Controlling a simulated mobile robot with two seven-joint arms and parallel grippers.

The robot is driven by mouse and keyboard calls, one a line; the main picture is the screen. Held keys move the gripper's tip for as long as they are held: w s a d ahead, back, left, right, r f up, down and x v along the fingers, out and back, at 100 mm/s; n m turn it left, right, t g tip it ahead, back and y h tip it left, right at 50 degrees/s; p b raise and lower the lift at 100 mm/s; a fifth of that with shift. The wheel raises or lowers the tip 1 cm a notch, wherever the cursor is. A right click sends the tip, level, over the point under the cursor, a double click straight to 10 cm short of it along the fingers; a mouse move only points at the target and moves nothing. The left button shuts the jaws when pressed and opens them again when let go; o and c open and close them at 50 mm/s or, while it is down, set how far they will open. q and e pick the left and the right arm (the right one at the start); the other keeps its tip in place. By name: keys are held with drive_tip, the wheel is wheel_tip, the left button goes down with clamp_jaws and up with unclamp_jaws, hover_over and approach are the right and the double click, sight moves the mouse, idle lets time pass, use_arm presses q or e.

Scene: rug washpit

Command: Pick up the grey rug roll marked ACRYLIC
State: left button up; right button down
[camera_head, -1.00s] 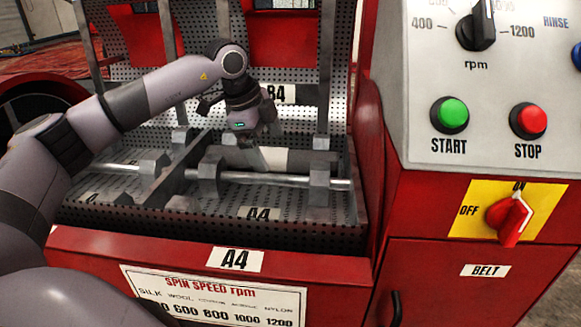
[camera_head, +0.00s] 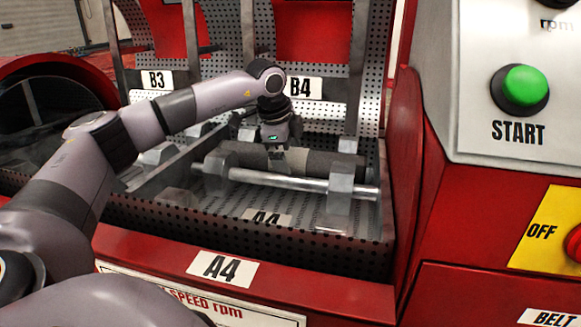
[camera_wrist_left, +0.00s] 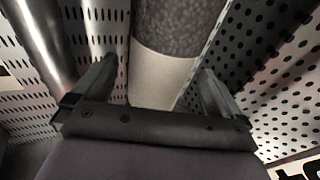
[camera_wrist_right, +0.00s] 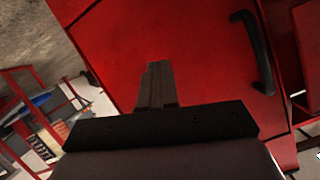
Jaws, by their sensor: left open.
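A grey rug roll (camera_head: 335,163) lies lengthwise in the perforated metal bay above the A4 label, behind a shiny metal bar. It has a pale band round it; no ACRYLIC lettering can be read. My left gripper (camera_head: 278,160) points down over the roll at the band. In the left wrist view the speckled grey roll (camera_wrist_left: 178,28) and its plain pale band (camera_wrist_left: 160,78) lie between the two spread fingers (camera_wrist_left: 155,88), with gaps at both sides. My right gripper (camera_wrist_right: 157,85) is away from the bay, with its fingers together and nothing between them, before a red panel.
The shiny bar (camera_head: 285,180) with metal blocks crosses the bay in front of the roll. The perforated bay wall (camera_head: 330,238) and an upright post (camera_head: 357,80) stand close by. The control panel (camera_head: 500,130) is at the right. A black handle (camera_wrist_right: 255,50) sticks out near my right gripper.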

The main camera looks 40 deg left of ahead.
use_arm(q)
drive_tip(key=shift+f, duration=0.1)
drive_tip(key=shift+c, duration=0.3)
drive_tip(key=c, duration=1.5)
drive_tip(key=shift+w, duration=0.1)
drive_tip(key=shift+c, duration=0.3)
